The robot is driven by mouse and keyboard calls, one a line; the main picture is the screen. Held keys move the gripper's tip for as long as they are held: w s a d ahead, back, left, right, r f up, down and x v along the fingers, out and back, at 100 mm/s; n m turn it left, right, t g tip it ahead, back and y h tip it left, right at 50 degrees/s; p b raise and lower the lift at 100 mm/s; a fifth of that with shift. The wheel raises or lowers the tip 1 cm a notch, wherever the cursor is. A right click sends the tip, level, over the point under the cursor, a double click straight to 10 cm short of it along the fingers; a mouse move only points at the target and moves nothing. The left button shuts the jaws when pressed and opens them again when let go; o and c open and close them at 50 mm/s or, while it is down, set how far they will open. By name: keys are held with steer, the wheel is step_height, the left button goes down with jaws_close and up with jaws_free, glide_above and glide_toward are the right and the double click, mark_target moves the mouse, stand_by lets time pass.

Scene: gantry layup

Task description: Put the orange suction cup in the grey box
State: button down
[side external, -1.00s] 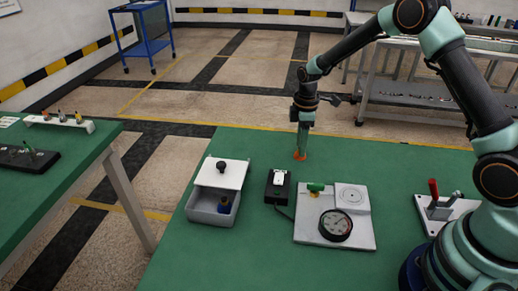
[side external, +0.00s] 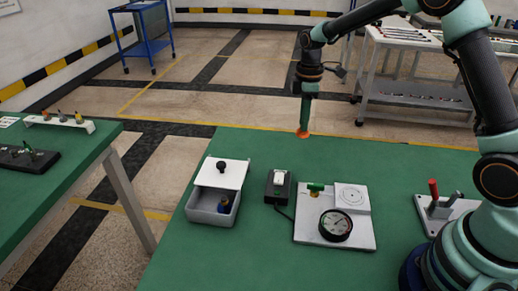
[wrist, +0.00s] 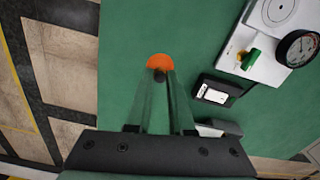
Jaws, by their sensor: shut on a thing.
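The orange suction cup (side external: 303,134) hangs at the tips of my gripper (side external: 305,124), above the far part of the green table. In the wrist view the orange suction cup (wrist: 160,62) shows just past the fingertips, and my gripper (wrist: 158,76) is shut on it. The grey box (side external: 212,211) stands at the table's left side in the side view. Its white lid with a black knob (side external: 221,173) covers the back part, and the front part is open. A small dark blue and yellow item (side external: 224,204) lies inside.
A black switch box (side external: 278,187) stands right of the grey box. A white plate (side external: 360,233) with a round gauge (side external: 335,225) and a green part lies farther right. A red-handled clamp (side external: 434,195) is near my base. Green table is bare around the gripper.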

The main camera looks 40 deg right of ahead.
step_height(320, 180, up, 11)
steer(key=s+a+r+n, duration=0.1)
steer(key=a+n, duration=0.4)
steer(key=a, duration=2.7)
step_height(320, 180, down, 20)
steer(key=shift+r, duration=0.25)
steer(key=shift+f, duration=0.15)
steer(key=c, duration=1.1)
jaws_free()
